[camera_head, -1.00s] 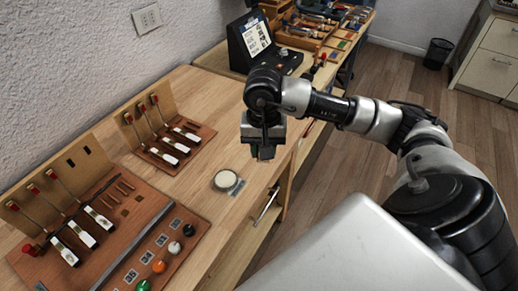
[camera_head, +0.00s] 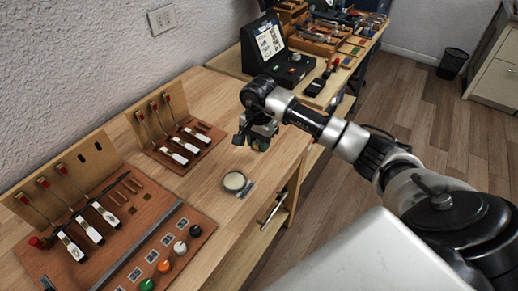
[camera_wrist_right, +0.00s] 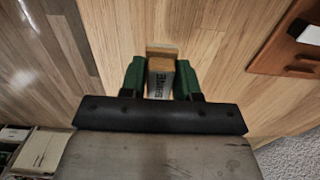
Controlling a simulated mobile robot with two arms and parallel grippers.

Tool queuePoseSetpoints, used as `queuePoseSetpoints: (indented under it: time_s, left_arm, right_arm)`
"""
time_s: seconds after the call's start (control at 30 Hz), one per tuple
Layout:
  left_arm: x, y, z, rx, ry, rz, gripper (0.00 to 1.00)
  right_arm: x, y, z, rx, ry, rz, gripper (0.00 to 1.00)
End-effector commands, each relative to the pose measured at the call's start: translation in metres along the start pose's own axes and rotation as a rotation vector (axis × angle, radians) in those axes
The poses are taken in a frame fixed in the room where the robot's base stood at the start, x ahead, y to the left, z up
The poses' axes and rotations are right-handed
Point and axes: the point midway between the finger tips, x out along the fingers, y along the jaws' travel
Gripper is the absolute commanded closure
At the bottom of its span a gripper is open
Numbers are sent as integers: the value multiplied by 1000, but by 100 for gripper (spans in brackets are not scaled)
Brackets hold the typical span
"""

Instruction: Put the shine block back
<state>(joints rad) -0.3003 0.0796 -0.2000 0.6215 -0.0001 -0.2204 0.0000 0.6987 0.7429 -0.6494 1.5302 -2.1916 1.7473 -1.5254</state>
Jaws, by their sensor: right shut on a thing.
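My right gripper (camera_head: 256,142) hangs over the bench, a little behind the round pale pad in the head view. In the right wrist view the right gripper (camera_wrist_right: 160,76) has its green fingers shut on a small wooden block with a grey printed label, the shine block (camera_wrist_right: 161,82). A pale wooden end shows just beyond the label; I cannot tell if it is part of the same block. In the head view the block is too small to make out at the fingers. My left gripper is not in view.
A round pale pad (camera_head: 234,181) lies near the bench's front edge. Boards with piano hammers and keys (camera_head: 176,140) stand on the left, with coloured knobs (camera_head: 166,265) in front. A black display stand (camera_head: 268,48) and tool trays (camera_head: 318,38) are behind.

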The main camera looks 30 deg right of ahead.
Motion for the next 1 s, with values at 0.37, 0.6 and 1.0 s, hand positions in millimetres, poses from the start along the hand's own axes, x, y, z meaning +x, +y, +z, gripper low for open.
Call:
queuePoseSetpoints:
  time_s: [0.37, 0.6, 1.0]
  left_arm:
    - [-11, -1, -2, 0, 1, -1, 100]
    - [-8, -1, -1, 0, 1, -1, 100]
    - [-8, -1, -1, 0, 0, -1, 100]
  right_arm:
    - [40, 1, 0, 0, -1, 1, 88]
    - [42, 1, 0, -1, 0, 1, 88]
    - [42, 1, 0, -1, 0, 1, 43]
